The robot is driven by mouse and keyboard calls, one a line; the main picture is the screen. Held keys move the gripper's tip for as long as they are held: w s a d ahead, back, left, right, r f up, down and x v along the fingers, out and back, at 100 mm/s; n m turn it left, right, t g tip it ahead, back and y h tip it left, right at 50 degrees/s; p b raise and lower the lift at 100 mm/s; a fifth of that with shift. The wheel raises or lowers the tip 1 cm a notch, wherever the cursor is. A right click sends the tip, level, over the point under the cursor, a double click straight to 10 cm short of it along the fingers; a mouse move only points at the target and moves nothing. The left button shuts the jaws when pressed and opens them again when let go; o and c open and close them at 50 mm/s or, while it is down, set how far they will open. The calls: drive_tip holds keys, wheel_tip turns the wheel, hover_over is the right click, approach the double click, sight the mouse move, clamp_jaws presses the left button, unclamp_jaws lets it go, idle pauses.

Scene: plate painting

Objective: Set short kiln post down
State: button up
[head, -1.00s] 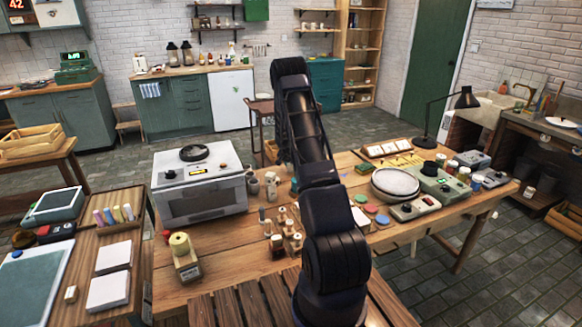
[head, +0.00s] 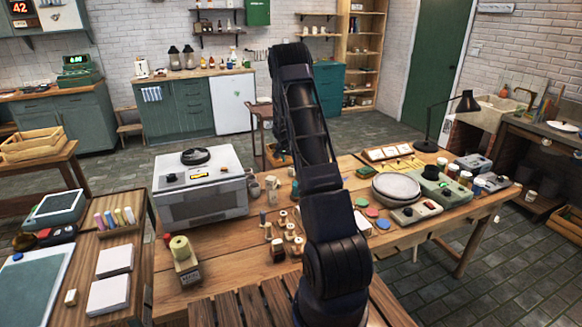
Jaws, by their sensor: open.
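Several small pale and wooden posts stand on the wooden worktable (head: 225,262), left of my arm. They include one at the front (head: 278,249), one further right (head: 298,245) and a grey-topped one (head: 263,218). I cannot tell which is the short kiln post. My arm rises from the front of the table, bends at the top and comes down on its far side. My gripper is hidden behind my own arm links, so its fingers and any contact with a post cannot be seen.
A white kiln-like oven (head: 200,193) stands at the table's left. A yellow-topped holder (head: 184,262) is near the front. Right of my arm are a round turntable (head: 397,187), coloured discs and control boxes. Bare table lies between the holder and the posts.

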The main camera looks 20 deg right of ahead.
drive_tip(key=s+a+r+n, duration=0.1)
drive_tip(key=s+a+r, duration=0.3)
drive_tip(key=s+r, duration=0.5)
drive_tip(key=s+a+r+n+y, duration=0.1)
drive_tip(key=s+a+r, duration=0.2)
drive_tip(key=s+r, duration=0.55)
drive_tip(key=s+a+r+n, duration=0.1)
drive_tip(key=s+a+r, duration=0.35)
drive_tip(key=r, duration=0.85)
drive_tip(key=s+a+r+n, duration=0.1)
drive_tip(key=s+a+n, duration=0.1)
drive_tip(key=s, duration=0.9)
drive_tip(key=s+a+r+n+t+y, duration=0.1)
drive_tip(key=s+a+r+n, duration=0.1)
drive_tip(key=s, duration=0.9)
drive_tip(key=s+a+r+n+y, duration=0.1)
drive_tip(key=s+a, duration=0.3)
drive_tip(key=s, duration=0.8)
drive_tip(key=shift+a+r+n, duration=0.2)
drive_tip(key=shift+r+n, duration=0.05)
drive_tip(key=shift+n, duration=0.25)
